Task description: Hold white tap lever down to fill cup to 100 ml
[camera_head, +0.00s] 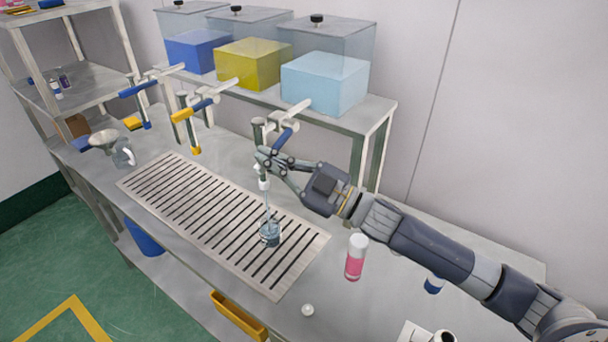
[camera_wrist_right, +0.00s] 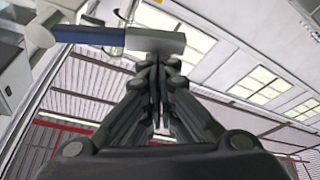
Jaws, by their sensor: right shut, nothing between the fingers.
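A clear cup (camera_head: 270,236) stands on the slotted drain grate, below the tap of the light-blue tank. A thin pale stream runs from the white tap spout (camera_head: 264,184) down into it. Some clear bluish liquid shows in the cup; its level against any marks is too small to read. My right gripper (camera_head: 266,158) is shut and empty at the tap's lever. In the wrist view its closed fingertips meet the pale end (camera_wrist_right: 158,42) of a bar with a blue section; whether they press on it is unclear. The gripper partly hides the lever in the head view. My left gripper is not in view.
Tanks of blue (camera_head: 196,52), yellow (camera_head: 250,62) and light-blue (camera_head: 325,82) liquid stand on the shelf above. A pink bottle with a white cap (camera_head: 355,258) stands right of the drain grate (camera_head: 180,178). A small white ball (camera_head: 308,310) lies near the front edge.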

